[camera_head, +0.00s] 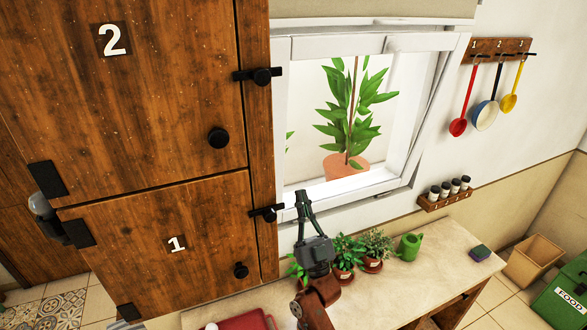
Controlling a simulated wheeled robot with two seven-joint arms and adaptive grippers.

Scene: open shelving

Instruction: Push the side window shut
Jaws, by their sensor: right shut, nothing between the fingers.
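The side window (397,178) has a white frame and stands in the wall right of the wooden cabinet. Its sash looks tilted against the outer frame at the right side, so it seems ajar; the exact gap is hard to tell. My right gripper (303,194) points up, shut and empty, with its fingertips in front of the window's lower left corner. I cannot tell whether the tips touch the frame. My left gripper is not in view.
The wooden cabinet (130,150) with black knobs fills the left. A spice rack (446,200) and hanging ladles (484,113) are on the right wall.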

